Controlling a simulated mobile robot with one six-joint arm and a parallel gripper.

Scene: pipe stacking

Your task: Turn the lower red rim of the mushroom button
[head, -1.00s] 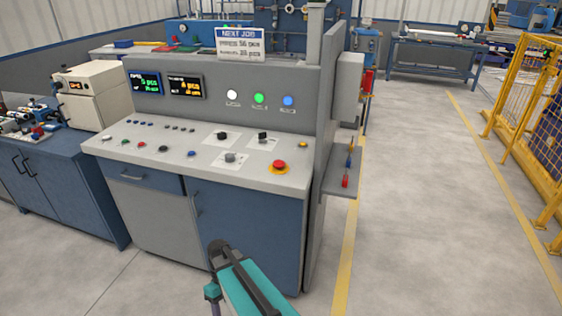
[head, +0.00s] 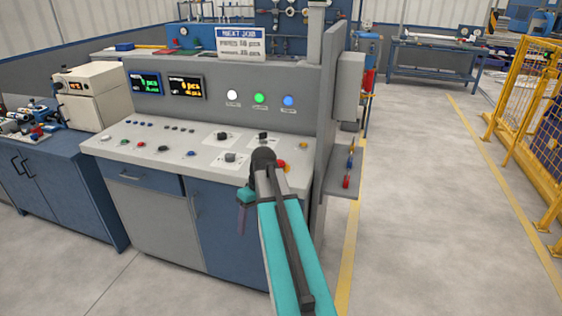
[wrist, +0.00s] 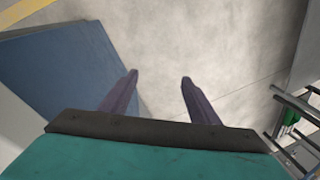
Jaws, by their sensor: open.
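The mushroom button (head: 281,163) is a red cap on a yellow base at the right end of the console's sloped panel. My arm covers part of it in the head view, and its lower rim cannot be made out. It is not in the wrist view. My gripper (wrist: 158,78) is open and empty, with two dark purple fingers apart over bare floor. In the head view, a finger of my gripper (head: 241,220) points down in front of the console, below panel height and left of the button.
The console (head: 160,210) has a panel with several knobs and small buttons. A blue cabinet front (wrist: 65,80) fills the left of the wrist view. A small side shelf (head: 341,183) with screwdrivers is right of the console. The floor (head: 430,220) further right is clear.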

